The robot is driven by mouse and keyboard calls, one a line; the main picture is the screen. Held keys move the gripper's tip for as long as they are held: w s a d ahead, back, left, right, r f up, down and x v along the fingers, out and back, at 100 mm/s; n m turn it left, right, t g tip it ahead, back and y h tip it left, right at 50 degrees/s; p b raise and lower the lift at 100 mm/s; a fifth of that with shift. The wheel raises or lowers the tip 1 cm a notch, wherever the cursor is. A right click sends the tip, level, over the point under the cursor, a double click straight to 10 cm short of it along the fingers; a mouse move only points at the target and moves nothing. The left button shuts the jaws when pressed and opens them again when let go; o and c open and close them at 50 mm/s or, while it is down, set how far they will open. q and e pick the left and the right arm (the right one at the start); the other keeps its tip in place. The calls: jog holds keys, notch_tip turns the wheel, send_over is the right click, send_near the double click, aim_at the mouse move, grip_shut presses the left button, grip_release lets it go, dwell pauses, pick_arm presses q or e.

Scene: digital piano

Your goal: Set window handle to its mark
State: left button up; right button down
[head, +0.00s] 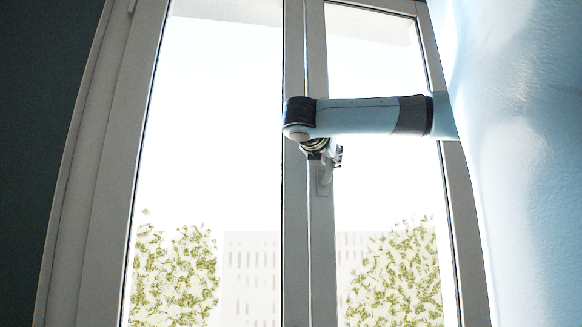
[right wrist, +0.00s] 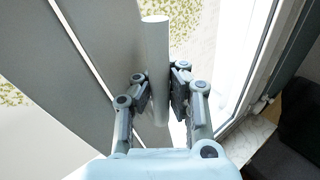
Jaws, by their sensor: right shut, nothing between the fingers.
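The window handle is a pale bar (right wrist: 156,60) in the right wrist view, standing nearly upright in the picture in front of the window frame. In the head view its pale base (head: 323,184) shows on the middle frame post, just below my right gripper (head: 327,153). My right gripper (right wrist: 160,80) is shut and is at the handle, with finger parts visible on both sides of the bar. I cannot tell whether they touch it. The gripper and wrist hide much of the handle in the head view. No mark can be made out. My left gripper is not in view.
The window frame (head: 110,160) is light grey with bright panes on both sides of the middle post. Leafy bushes and a pale building show outside. A dark wall (head: 35,120) is at the left. In the right wrist view a dark object (right wrist: 292,135) is at the lower right.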

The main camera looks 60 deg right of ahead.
jog(key=shift+w+a+n+h+b, duration=0.3)
jog(key=shift+w+n+h+b, duration=0.1)
jog(key=shift+n, duration=0.2)
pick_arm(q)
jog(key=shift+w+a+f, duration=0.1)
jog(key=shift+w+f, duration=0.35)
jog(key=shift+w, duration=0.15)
pick_arm(e)
jog(key=shift+a+n, duration=0.1)
jog(key=shift+n, duration=0.2)
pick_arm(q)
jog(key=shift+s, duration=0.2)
pick_arm(e)
jog(key=c, duration=2.1)
grip_release()
jog(key=o, duration=0.9)
jog(key=shift+w+a, duration=0.2)
jog(key=shift+w, duration=0.15)
jog(key=shift+c, duration=0.2)
jog(key=shift+s, duration=0.2)
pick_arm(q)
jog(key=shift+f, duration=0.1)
pick_arm(e)
jog(key=s+a, duration=0.1)
jog(key=a, duration=1)
jog(key=shift+s+a, duration=0.2)
jog(key=shift+a, duration=0.2)
